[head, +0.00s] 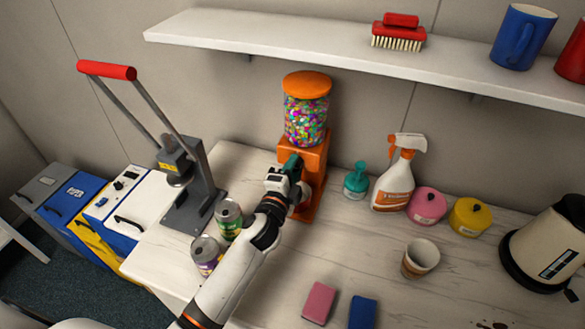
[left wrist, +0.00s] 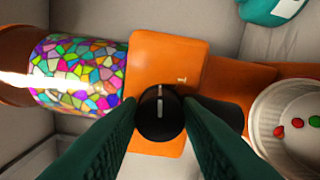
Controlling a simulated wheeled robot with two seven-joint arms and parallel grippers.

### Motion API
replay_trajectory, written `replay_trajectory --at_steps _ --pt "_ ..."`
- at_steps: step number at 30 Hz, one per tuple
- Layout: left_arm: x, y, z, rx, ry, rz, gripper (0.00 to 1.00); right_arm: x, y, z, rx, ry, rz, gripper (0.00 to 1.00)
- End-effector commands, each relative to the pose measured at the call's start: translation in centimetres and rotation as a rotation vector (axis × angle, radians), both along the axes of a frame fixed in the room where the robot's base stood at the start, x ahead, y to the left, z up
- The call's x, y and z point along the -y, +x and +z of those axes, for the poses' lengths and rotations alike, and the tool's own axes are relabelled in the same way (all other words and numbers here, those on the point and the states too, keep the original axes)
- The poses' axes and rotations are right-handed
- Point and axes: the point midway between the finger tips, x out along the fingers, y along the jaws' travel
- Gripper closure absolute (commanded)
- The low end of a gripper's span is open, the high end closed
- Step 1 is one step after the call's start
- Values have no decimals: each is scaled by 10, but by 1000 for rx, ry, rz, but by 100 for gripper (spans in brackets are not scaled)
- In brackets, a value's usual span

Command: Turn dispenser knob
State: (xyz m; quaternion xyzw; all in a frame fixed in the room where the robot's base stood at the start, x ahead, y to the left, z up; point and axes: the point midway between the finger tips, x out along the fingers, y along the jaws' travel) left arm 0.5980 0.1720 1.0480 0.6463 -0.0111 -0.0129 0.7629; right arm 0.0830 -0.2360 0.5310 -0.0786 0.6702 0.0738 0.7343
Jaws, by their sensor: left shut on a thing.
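The orange candy dispenser (head: 314,155) stands on the counter against the wall, its clear jar full of multicoloured candies under an orange lid. My left gripper (head: 293,163) is at the dispenser's front and hides the knob in the head view. In the left wrist view, the round black knob (left wrist: 160,118) with a pale line on its face sits between the green fingers of my left gripper (left wrist: 162,122), which is shut on it. The pale line runs along the picture's vertical. A white cup (left wrist: 258,112) with a few red and green candies is at the right there. My right gripper is out of view.
Two cans (head: 229,220) and a grey press (head: 192,185) with a red handle stand left of my arm. A teal bottle (head: 356,182), spray bottle (head: 393,188) and brown cup (head: 420,259) stand right. A shelf (head: 300,38) runs above.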

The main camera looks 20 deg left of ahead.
Motion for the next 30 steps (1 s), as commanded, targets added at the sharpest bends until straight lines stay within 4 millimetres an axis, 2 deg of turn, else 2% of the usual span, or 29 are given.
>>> replay_trajectory --at_steps 15,21,30 --pt "0 0 0 15 462 -1 91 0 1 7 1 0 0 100" --pt "0 0 0 19 583 -1 91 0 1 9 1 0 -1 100" --pt "0 0 -1 21 675 -1 91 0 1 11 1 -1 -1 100"
